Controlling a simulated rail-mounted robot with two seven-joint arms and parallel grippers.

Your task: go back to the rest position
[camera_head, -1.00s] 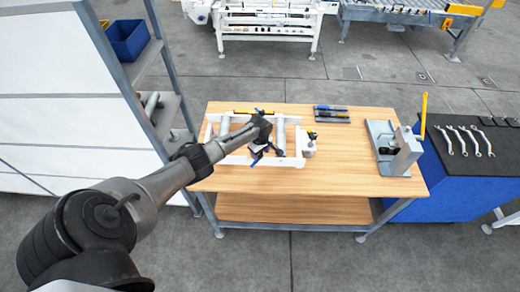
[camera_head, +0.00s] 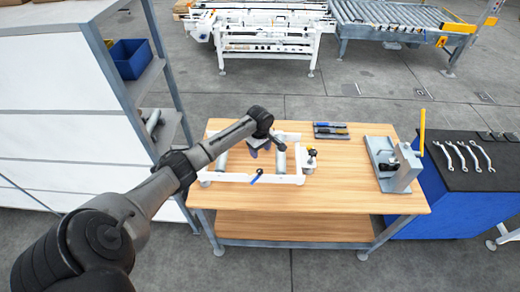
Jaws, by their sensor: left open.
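My left gripper (camera_head: 261,149) is at the end of my left arm, which comes in from the lower left. It hangs over the white frame (camera_head: 285,180) on the wooden workbench (camera_head: 370,195), its fingers apart and nothing seen between them. The frame holds grey rollers (camera_head: 280,162). A small blue-handled item (camera_head: 257,176) shows at the frame's front bar, apart from the fingers. The arm hides part of the frame's back left. My right gripper is not in view.
A dark tray (camera_head: 331,130) with tools lies at the bench's back. A grey fixture with a yellow lever (camera_head: 422,132) stands right. Wrenches (camera_head: 463,155) lie on a dark-topped blue cabinet (camera_head: 440,215). A shelf rack (camera_head: 165,130) stands left, conveyors (camera_head: 400,22) behind.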

